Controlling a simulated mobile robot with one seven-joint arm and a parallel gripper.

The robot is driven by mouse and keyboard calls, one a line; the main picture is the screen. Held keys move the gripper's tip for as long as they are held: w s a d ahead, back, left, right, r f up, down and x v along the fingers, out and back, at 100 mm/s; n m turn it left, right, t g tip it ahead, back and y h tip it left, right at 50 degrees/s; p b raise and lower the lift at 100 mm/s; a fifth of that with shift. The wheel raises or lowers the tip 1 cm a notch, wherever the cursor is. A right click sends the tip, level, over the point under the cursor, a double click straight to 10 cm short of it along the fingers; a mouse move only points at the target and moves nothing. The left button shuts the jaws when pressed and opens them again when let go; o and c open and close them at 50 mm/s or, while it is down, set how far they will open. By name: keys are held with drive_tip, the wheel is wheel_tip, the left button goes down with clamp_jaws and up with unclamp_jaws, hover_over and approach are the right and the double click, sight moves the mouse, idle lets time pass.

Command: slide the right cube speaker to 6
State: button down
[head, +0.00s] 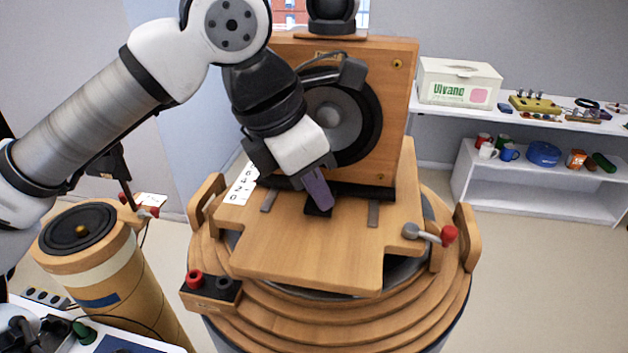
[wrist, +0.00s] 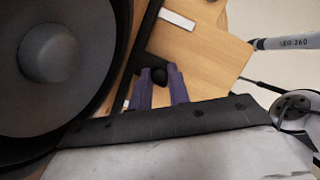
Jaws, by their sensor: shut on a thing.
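A wooden cube speaker (head: 390,85) with a large dark cone stands on a wooden board; its cone (wrist: 50,55) fills the left of the wrist view. It is the only cube speaker I can make out. A white scale strip (head: 242,185) beside it reads 6, 4, 2, 0 from back to front. My gripper (head: 319,190) is low in front of the speaker, its purple fingers shut on a small black knob (wrist: 159,76) at the speaker's dark base strip (head: 353,190). No pointer on the scale is clear.
The board (head: 310,255) lies on a round stepped wooden stand (head: 330,310) with upright handles. A red-knobbed lever (head: 430,234) is at its right and a terminal box (head: 210,290) at front left. A cylindrical speaker (head: 110,270) stands left; shelves (head: 530,185) are behind right.

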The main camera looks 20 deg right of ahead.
drive_tip(key=shift+w+d+b, duration=0.35)
drive_tip(key=shift+w+d, duration=0.25)
drive_tip(key=shift+w, duration=0.3)
drive_tip(key=c, duration=1.3)
unclamp_jaws()
drive_tip(key=shift+r, duration=0.1)
drive_tip(key=b+v, duration=0.1)
drive_tip(key=v, duration=1.2)
drive_tip(key=shift+a+r, duration=0.25)
